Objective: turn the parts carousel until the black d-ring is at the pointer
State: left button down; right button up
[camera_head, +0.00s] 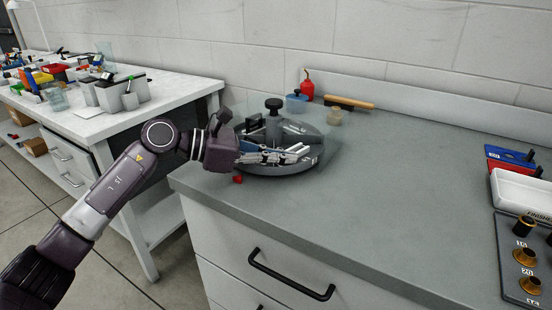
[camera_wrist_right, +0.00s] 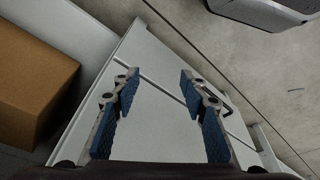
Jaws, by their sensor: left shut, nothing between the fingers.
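The parts carousel (camera_head: 318,128) is a round grey tray with dividers and a black centre knob (camera_head: 274,104), on the grey counter. My left gripper (camera_head: 304,152) is shut and empty, reaching from the left across the carousel's near side. I cannot tell whether its fingers touch the carousel. A small red piece (camera_head: 238,179) sits by the carousel's near left edge; it may be the pointer. I cannot make out the black d-ring; the arm hides part of the compartments. My right gripper (camera_wrist_right: 158,82) is open and empty, away from the carousel.
Behind the carousel are a red bottle (camera_head: 307,86), a blue container (camera_head: 296,102) and a wooden-handled brush (camera_head: 350,103). A white tray (camera_head: 522,192) and a panel with brass knobs (camera_head: 524,262) stand at right. The middle counter is clear. A cardboard box (camera_wrist_right: 35,80) shows in the wrist view.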

pick_arm(q)
jog(key=shift+w+d, duration=0.25)
jog(key=shift+d, duration=0.35)
jog(key=shift+d, duration=0.1)
dwell(0.5)
